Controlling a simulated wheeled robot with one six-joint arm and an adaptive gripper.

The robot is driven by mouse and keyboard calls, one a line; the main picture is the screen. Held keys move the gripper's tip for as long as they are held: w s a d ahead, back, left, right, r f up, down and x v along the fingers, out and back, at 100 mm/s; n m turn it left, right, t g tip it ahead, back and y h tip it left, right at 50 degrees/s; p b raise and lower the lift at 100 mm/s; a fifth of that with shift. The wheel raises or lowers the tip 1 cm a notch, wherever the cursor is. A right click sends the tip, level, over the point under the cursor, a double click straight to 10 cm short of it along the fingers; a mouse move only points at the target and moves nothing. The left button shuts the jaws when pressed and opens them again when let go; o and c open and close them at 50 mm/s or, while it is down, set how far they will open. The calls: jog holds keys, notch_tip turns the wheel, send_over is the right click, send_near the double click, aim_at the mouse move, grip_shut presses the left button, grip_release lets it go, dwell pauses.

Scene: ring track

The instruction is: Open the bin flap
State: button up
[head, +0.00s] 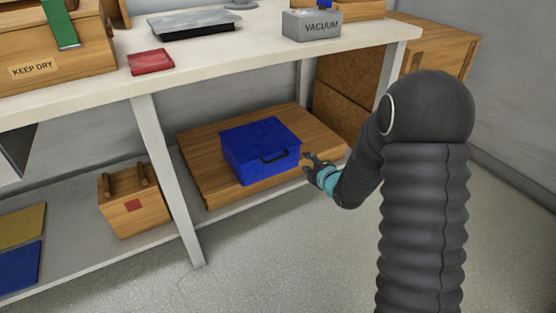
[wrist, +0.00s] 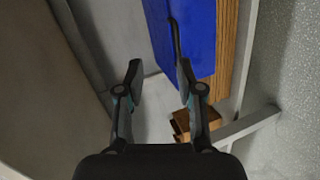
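The blue bin (head: 255,143) sits on a wooden board on the lower shelf. Its flap (head: 280,162) faces the front and appears shut, with a dark bar handle (head: 274,157) on it. My gripper (head: 308,162) is just right of the bin's front, near the handle. In the wrist view my gripper (wrist: 160,75) is open with nothing between its fingers. There the blue bin (wrist: 193,30) is at the top, and the dark handle (wrist: 177,45) stands out close to the right fingertip. I cannot tell whether they touch.
The wooden board (head: 205,150) lies under the bin. The white bench top (head: 230,55) is above, with a leg (head: 168,175) left of the bin. A wooden crate (head: 130,205) stands further left. The floor (head: 300,260) in front is clear.

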aim_at(278, 158)
jog(key=a+f+n+y, duration=0.2)
jog(key=a+f+n, duration=0.1)
jog(key=a+f, duration=0.15)
jog(key=x, duration=0.8)
jog(key=d+x, duration=0.1)
jog(key=x, duration=0.4)
jog(key=shift+w+f, duration=0.35)
grip_shut()
